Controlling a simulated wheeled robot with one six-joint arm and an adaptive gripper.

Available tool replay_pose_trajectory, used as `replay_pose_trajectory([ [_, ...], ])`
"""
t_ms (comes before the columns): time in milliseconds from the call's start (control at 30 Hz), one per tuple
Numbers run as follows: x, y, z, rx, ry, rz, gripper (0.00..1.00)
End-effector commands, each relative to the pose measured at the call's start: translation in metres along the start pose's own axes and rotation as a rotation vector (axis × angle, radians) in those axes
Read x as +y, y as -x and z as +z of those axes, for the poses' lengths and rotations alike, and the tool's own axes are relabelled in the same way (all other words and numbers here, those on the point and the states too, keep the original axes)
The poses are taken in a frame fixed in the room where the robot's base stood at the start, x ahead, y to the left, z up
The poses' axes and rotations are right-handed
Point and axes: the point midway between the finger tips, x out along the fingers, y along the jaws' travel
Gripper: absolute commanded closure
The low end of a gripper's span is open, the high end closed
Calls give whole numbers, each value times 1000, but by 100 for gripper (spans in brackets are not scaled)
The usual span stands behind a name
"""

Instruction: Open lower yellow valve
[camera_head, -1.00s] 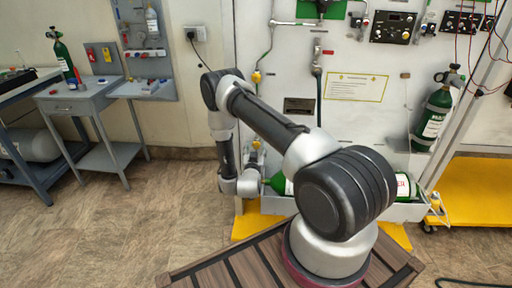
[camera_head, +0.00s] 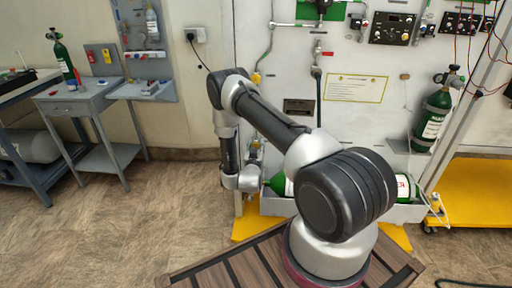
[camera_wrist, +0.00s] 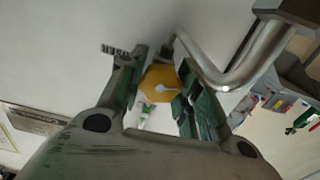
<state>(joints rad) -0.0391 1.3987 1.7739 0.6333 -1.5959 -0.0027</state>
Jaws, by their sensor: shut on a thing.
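The lower yellow valve (camera_wrist: 160,84) shows in the wrist view as a yellow knob with a pale pointer-like mark, against the white panel. My gripper (camera_wrist: 163,95) has its two dark green fingers on either side of the knob, shut on it. In the head view my arm reaches to the panel's lower left, and my gripper is mostly hidden behind the wrist there. Another yellow valve (camera_head: 256,79) sits higher on the pipe in the head view.
A bent metal pipe (camera_wrist: 240,70) runs close to the fingers on the right in the wrist view. Green cylinders (camera_head: 278,184) lie in a tray (camera_head: 270,206) at the panel's foot. A grey side table (camera_head: 75,101) stands to the left, with open floor between.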

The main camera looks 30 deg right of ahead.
Motion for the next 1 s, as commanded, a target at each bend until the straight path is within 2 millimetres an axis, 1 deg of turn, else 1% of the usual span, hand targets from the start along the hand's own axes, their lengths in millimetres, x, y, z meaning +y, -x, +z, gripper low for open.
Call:
replay_pose_trajectory([
  [133, 0, 0, 0, 0, 72, 0, 90],
  [367, 0, 0, 0, 0, 74, 0, 90],
  [400, 0, 0, 0, -1, 74, 0, 61],
  [500, 0, 0, 0, 0, 74, 0, 44],
  [833, 0, 2, 0, -1, 73, 0, 44],
  [933, 0, 11, 1, -1, 73, -1, 44],
  [1000, -1, 22, 1, -3, 75, -2, 44],
])
